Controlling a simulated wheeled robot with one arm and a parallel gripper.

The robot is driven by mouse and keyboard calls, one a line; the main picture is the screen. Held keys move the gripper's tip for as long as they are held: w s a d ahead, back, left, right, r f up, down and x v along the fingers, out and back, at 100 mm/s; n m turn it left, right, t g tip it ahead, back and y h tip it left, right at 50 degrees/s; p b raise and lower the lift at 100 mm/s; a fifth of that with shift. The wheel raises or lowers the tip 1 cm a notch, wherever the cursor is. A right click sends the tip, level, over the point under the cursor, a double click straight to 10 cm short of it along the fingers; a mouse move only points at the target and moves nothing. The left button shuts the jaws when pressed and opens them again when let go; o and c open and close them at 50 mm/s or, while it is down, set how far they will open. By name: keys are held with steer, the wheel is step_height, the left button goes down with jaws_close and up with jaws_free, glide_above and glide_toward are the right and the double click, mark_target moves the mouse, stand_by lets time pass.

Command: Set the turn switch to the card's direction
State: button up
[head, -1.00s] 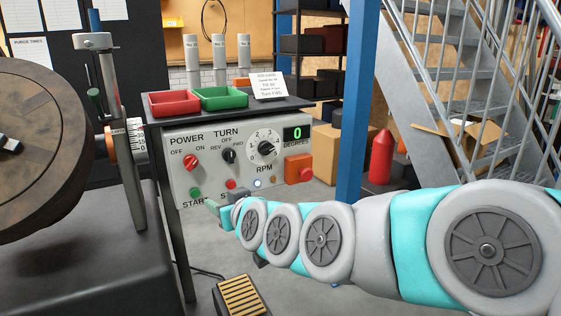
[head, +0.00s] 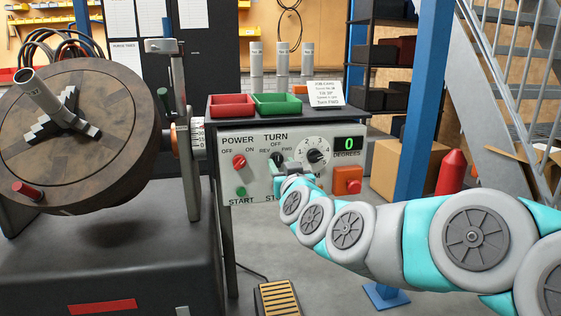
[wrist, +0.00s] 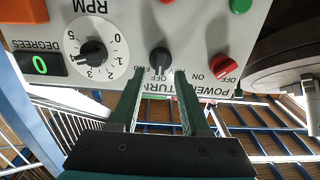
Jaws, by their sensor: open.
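The turn switch (head: 276,158) is a black knob on the grey control panel (head: 232,187), under the TURN label with REV, OFF and FWD marks. It also shows in the wrist view (wrist: 159,60), upside down, and its pointer appears to be at OFF. The white card (head: 325,93) stands on the shelf above; its bottom line reads "Turn FWD". My gripper (wrist: 159,75) is open, with one finger to each side of the knob and its tips close to the panel. Contact with the knob cannot be told. In the head view my gripper (head: 283,169) partly hides the lower panel.
The red power knob (head: 238,161), RPM dial (head: 317,157) and orange emergency-stop box (head: 347,180) flank the switch. Red (head: 232,106) and green (head: 277,104) trays sit above. The big round turntable (head: 80,150) stands left; a blue post (head: 424,100) rises right.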

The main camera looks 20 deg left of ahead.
mark_target(277, 159)
steer(key=shift+x, duration=1.15)
jaws_close()
